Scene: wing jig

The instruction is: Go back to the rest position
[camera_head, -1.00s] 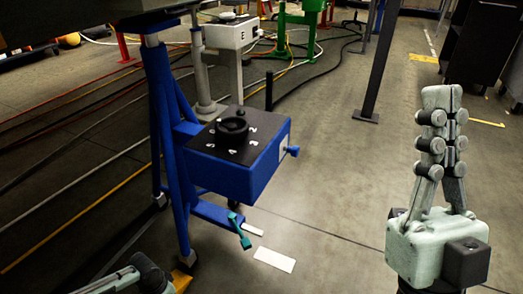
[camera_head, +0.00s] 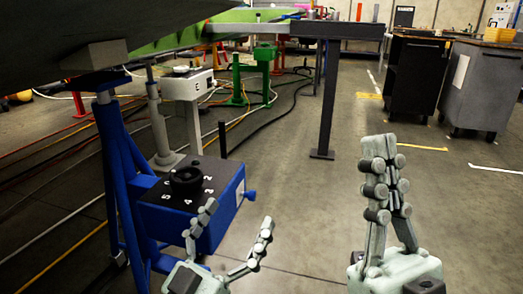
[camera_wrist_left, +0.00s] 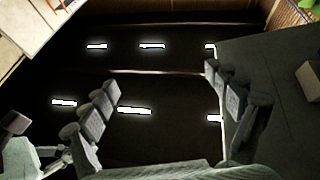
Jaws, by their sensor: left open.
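My left gripper (camera_head: 237,216) is at the lower middle of the head view, its two fingers spread wide apart with nothing between them. In the left wrist view the same gripper (camera_wrist_left: 162,78) shows its open fingers at left and right, with a dark background and bright white strips beyond. My right gripper (camera_head: 384,145) stands upright at the right of the head view. Its fingertips are close together and I see nothing held. Behind the left gripper is a blue box (camera_head: 222,200) with a black numbered top and a black knob (camera_head: 187,181).
A blue stand (camera_head: 119,170) rises at left under a large panel (camera_head: 150,25). A white unit (camera_head: 187,85) and a green stand (camera_head: 262,75) are behind. Dark and grey carts (camera_head: 480,90) stand at back right. The floor (camera_head: 310,200) between the grippers is open.

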